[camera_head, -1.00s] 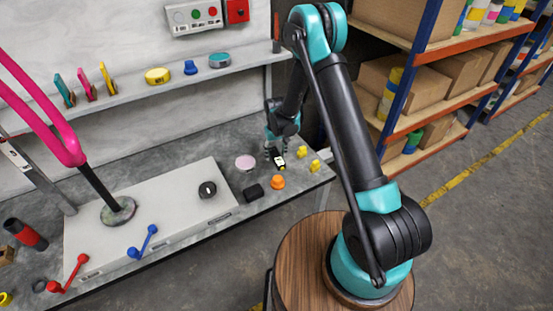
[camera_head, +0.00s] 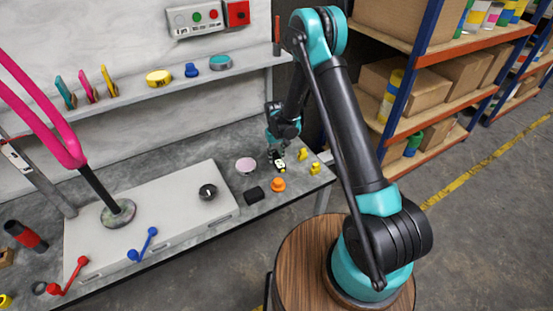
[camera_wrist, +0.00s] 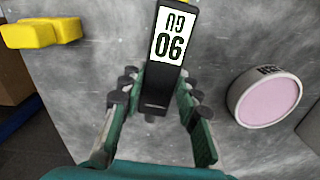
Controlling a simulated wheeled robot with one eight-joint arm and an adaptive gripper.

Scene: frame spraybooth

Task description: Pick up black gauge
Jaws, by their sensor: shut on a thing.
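The black gauge (camera_wrist: 153,87) is a dark block with a white label bearing black characters. It lies between the two green-lined fingers of my gripper (camera_wrist: 157,100) in the wrist view. My gripper is shut on it, with a finger along each side. In the head view the gauge (camera_head: 280,167) shows small at the right part of the bench, under my gripper (camera_head: 276,153). I cannot tell from these views whether it is clear of the bench top.
A pink-faced round disc (camera_wrist: 266,98) lies to the right and yellow pieces (camera_wrist: 40,32) to the left in the wrist view. In the head view, an orange knob (camera_head: 278,185) and a black block (camera_head: 253,195) sit nearby on the grey bench (camera_head: 215,150).

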